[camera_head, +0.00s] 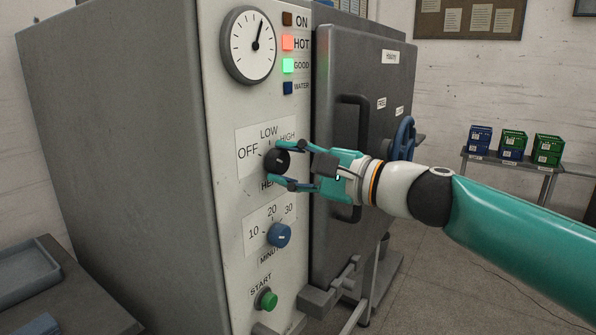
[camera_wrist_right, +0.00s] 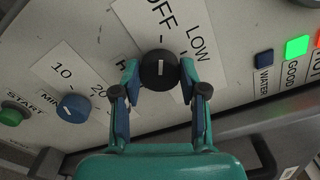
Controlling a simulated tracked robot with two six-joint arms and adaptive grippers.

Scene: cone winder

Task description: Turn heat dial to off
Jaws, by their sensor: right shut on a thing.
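The black heat dial (camera_head: 276,160) sits on the pale panel (camera_head: 228,130) of the grey machine, below the words OFF, LOW and HIGH. My right gripper (camera_head: 283,164) is shut on the dial, with one finger above and one below it. In the right wrist view the dial (camera_wrist_right: 159,70) lies between the two fingertips (camera_wrist_right: 158,78). Its white mark runs roughly up and down there, about in line with the OFF side; which end points is hard to tell. My left gripper is not in view.
A blue minutes dial (camera_head: 279,234) and a green start button (camera_head: 266,300) are below. A round gauge (camera_head: 248,45) is above; the HOT lamp (camera_head: 288,42) and GOOD lamp (camera_head: 288,65) are lit. A grey door with a handle (camera_head: 350,130) stands right of the panel.

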